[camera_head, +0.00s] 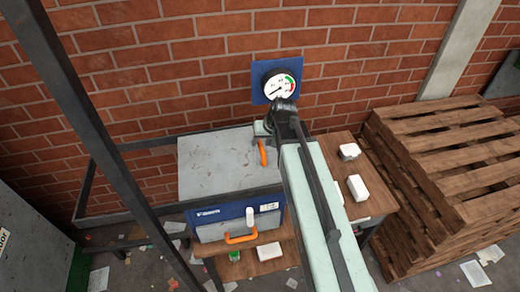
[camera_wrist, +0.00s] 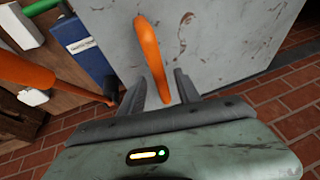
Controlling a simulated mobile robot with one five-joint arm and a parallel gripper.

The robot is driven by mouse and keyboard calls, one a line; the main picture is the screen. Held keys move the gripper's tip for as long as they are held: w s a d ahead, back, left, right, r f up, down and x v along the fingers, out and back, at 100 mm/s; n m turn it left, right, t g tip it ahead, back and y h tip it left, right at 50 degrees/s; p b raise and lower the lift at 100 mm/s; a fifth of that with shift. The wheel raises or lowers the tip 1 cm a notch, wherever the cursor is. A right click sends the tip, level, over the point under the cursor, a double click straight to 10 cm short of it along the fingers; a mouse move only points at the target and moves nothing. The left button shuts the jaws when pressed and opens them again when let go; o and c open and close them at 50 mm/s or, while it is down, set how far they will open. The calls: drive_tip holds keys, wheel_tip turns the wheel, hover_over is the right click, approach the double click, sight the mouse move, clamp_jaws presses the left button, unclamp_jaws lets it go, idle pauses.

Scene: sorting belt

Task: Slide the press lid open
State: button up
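The press (camera_head: 208,214) has a blue front and a flat, worn grey lid (camera_head: 215,165) over its top. The grey surface also fills the upper middle of the wrist view (camera_wrist: 230,40). An orange handle (camera_head: 263,153) stands at the lid's right side. In the wrist view the orange handle (camera_wrist: 150,50) reaches down between the two dark fingers of my gripper (camera_wrist: 158,92). The fingers are apart, with a visible gap on the handle's left; contact on the right is unclear. My arm hides the lid's right edge in the head view.
A second orange handle (camera_head: 241,238) is on the press front. A gauge (camera_head: 279,86) hangs on the brick wall behind. White blocks (camera_head: 358,188) lie on the wooden table (camera_head: 378,203) at right, beside stacked pallets (camera_head: 450,170). A dark metal frame (camera_head: 85,105) stands at left.

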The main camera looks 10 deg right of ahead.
drive_tip(key=shift+w+f, duration=0.2)
drive_tip(key=shift+f, duration=0.15)
drive_tip(key=shift+r, duration=0.1)
clamp_jaws()
idle(1.0)
